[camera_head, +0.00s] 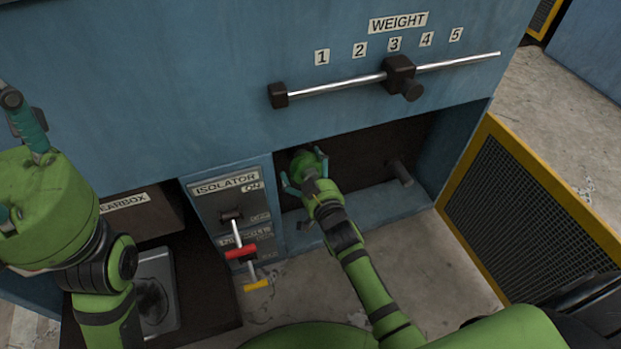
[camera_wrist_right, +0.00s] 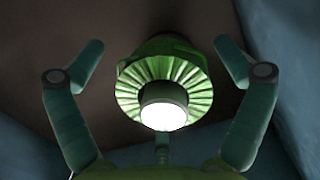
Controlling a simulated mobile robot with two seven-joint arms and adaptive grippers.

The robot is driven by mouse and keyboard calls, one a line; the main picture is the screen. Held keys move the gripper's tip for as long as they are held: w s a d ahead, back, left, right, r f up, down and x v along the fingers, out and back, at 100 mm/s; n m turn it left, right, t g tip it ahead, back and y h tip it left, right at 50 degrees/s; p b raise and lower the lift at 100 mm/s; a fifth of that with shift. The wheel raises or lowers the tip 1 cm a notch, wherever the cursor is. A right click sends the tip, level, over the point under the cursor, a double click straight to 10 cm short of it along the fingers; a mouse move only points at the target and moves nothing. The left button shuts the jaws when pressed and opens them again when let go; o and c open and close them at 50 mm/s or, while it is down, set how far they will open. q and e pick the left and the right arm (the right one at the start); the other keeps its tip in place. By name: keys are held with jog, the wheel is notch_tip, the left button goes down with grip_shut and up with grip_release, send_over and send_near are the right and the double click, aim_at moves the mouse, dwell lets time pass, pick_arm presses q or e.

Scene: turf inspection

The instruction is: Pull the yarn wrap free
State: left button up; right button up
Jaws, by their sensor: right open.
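The yarn wrap looks like a green ribbed ring (camera_wrist_right: 163,82) around a roller end with a bright pale tip (camera_wrist_right: 164,108) in the right wrist view. My right gripper (camera_wrist_right: 158,46) is open, with one teal finger on each side of the wrap and visible gaps to both. In the head view the right gripper (camera_head: 305,172) reaches into the dark recess under the weight bar, with green of the wrap (camera_head: 302,161) between its fingers. My left arm is at the left edge; teal parts of its gripper (camera_head: 28,128) show, but not its opening.
The isolator panel (camera_head: 230,212) with red (camera_head: 241,252) and yellow (camera_head: 256,285) handles is left of the recess. A second peg (camera_head: 400,173) is at its right. A yellow-framed mesh guard (camera_head: 530,215) stands to the right. The weight bar (camera_head: 340,86) runs above.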

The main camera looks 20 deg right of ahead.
jog(key=c, duration=1.1)
jog(key=shift+o, duration=1.2)
jog(key=shift+s, duration=0.1)
jog(key=shift+f, duration=0.15)
jog(key=shift+c, duration=1.3)
jog(key=shift+s, duration=0.2)
jog(key=shift+s+f+p, duration=0.1)
jog(key=shift+s+p, duration=1.45)
jog(key=shift+s, duration=1)
jog(key=shift+c, duration=0.4)
jog(key=shift+s+d+r, duration=0.1)
jog(key=shift+s+r, duration=0.1)
jog(key=shift+s, duration=0.15)
